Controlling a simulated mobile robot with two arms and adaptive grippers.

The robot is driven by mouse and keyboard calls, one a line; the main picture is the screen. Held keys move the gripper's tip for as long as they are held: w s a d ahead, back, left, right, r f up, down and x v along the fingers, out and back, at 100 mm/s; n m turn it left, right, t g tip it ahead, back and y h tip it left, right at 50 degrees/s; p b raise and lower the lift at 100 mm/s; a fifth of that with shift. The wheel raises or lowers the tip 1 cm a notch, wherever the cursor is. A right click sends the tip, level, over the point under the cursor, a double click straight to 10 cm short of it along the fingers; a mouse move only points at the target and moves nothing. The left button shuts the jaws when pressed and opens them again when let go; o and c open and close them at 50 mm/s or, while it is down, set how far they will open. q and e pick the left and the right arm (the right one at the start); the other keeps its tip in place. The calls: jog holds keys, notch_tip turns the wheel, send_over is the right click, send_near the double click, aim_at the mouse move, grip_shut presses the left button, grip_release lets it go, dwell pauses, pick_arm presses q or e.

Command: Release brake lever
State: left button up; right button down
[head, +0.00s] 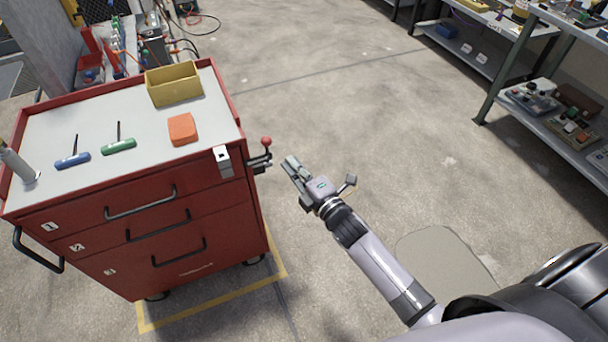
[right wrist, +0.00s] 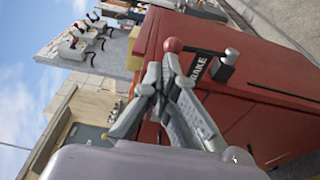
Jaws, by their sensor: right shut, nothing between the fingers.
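The brake lever (head: 263,156) is a dark lever with a red ball knob (head: 266,141) on the right side of the red tool cart (head: 195,220). In the right wrist view the red knob (right wrist: 174,45) shows just beyond my fingers, beside a dark bar and a plate reading BRAKE (right wrist: 197,70). My right gripper (head: 291,163) is shut and empty, a little to the right of the lever in the head view. It also shows in the right wrist view (right wrist: 163,75), where the fingers cover part of the lever. I cannot tell whether they touch the knob. My left gripper is not in view.
On the cart top are a yellow bin (head: 174,88), an orange block (head: 183,129), and blue (head: 73,161) and green (head: 118,147) handled tools. A yellow floor line (head: 215,303) runs around the cart. Shelves (head: 560,115) stand at the right; the floor between is clear.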

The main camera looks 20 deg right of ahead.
jog(key=shift+s+d+r, duration=0.15)
jog(key=shift+s+r, duration=0.05)
jog(key=shift+s, duration=0.6)
jog(key=shift+s+d+r, duration=0.15)
jog(key=shift+s+d, duration=0.05)
jog(key=shift+s, duration=0.55)
jog(key=shift+s+d+r, duration=0.15)
jog(key=shift+s+r, duration=0.05)
jog(key=shift+s, duration=0.6)
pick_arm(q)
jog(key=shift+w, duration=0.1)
